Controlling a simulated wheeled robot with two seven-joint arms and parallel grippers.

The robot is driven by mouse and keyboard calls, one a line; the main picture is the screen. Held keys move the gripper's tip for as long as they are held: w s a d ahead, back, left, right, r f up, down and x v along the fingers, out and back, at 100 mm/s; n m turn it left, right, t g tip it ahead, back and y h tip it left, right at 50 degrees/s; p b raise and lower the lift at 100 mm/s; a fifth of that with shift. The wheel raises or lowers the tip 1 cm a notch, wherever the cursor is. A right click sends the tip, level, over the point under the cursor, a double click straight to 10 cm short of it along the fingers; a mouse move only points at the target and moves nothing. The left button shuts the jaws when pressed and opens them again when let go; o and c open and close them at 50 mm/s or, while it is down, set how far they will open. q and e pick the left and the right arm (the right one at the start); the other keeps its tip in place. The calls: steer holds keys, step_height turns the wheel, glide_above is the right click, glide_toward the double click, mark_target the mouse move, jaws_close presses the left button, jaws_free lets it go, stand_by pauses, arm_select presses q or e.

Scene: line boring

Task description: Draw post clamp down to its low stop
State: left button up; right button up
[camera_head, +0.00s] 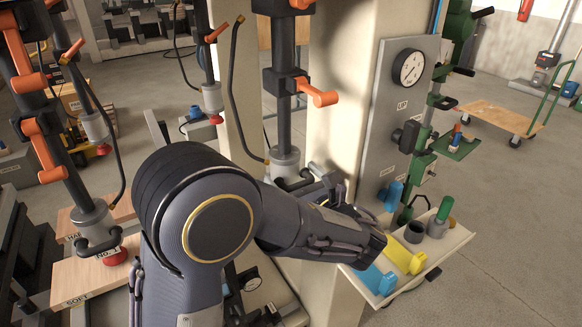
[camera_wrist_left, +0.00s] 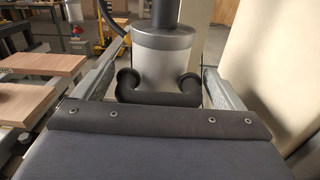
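A dark upright post with an orange-levered black clamp block (camera_head: 288,82) stands at the upper middle of the head view. At its lower end is a silver cylinder (camera_head: 285,160) with a black bent handle (camera_head: 291,184). In the left wrist view the silver cylinder (camera_wrist_left: 160,55) and black handle (camera_wrist_left: 158,92) are straight ahead. My left gripper (camera_head: 318,186) is at the handle. Its fingers stand apart on both sides of the handle, with gaps visible between each finger and the handle. My right gripper is not in view.
A pale column (camera_head: 345,100) rises just right of the post. A grey panel with a gauge (camera_head: 408,68) and a tray (camera_head: 440,258) with blue, yellow and green items lie to the right. Similar posts with orange levers (camera_head: 42,140) and wooden boards (camera_head: 92,275) stand left.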

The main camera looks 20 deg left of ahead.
arm_select(q)
steer(key=c, duration=0.8)
steer(key=shift+o, duration=0.2)
steer(key=shift+f+b, duration=0.9)
steer(key=shift+f, duration=0.7)
steer(key=o, duration=1)
steer(key=shift+r, duration=0.15)
steer(key=shift+p+v, duration=0.5)
steer(key=shift+v, duration=2.55)
